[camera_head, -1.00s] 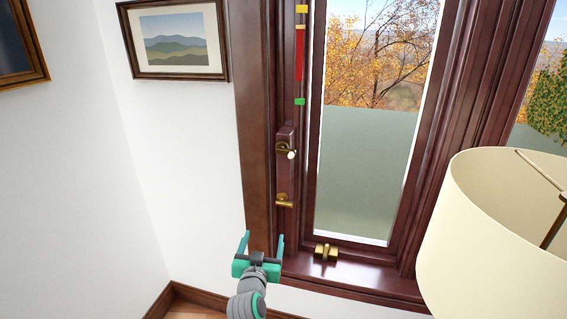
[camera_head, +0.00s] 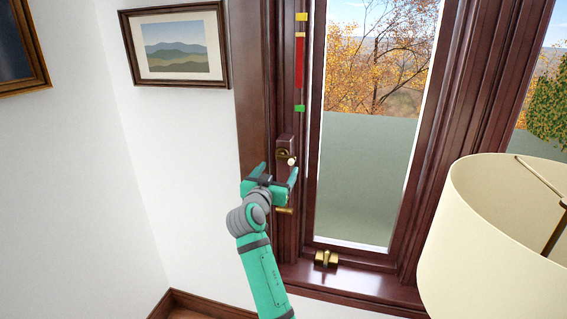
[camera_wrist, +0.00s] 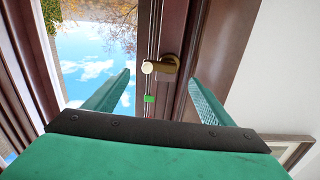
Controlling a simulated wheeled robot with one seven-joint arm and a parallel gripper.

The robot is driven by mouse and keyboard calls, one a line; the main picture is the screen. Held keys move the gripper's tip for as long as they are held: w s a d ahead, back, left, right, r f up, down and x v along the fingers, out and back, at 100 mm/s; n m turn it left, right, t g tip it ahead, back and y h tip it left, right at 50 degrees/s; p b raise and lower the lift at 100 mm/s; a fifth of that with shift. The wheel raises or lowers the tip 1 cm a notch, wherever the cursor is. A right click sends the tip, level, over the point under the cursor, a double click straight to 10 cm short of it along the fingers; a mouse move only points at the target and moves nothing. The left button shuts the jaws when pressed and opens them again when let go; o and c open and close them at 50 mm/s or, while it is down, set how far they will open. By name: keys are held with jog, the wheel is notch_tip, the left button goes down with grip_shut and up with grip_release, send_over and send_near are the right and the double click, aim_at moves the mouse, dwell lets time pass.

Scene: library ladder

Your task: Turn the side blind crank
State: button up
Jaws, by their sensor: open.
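The side blind crank (camera_head: 283,154) is a small brass fitting with a pale round knob, on a dark wooden plate on the window's left frame. In the wrist view the brass crank (camera_wrist: 169,65) and its knob (camera_wrist: 149,67) show between and beyond the two fingers. My gripper (camera_head: 277,171) is open and empty, just below the crank in the head view. The fingers point toward the frame. I cannot tell the exact gap to the knob, but no contact shows. A strip with yellow, red (camera_head: 299,62) and green parts runs up the frame above the crank.
A second brass handle (camera_head: 285,211) sits lower on the frame, partly hidden by my gripper. A brass fitting (camera_head: 326,257) stands on the sill. A cream lampshade (camera_head: 490,240) fills the lower right. A framed picture (camera_head: 177,47) hangs left; the wall below it is clear.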

aim_at(285, 159)
jog(key=x, duration=0.7)
jog(key=shift+w, duration=0.15)
jog(key=shift+c, duration=0.2)
jog(key=c, duration=1)
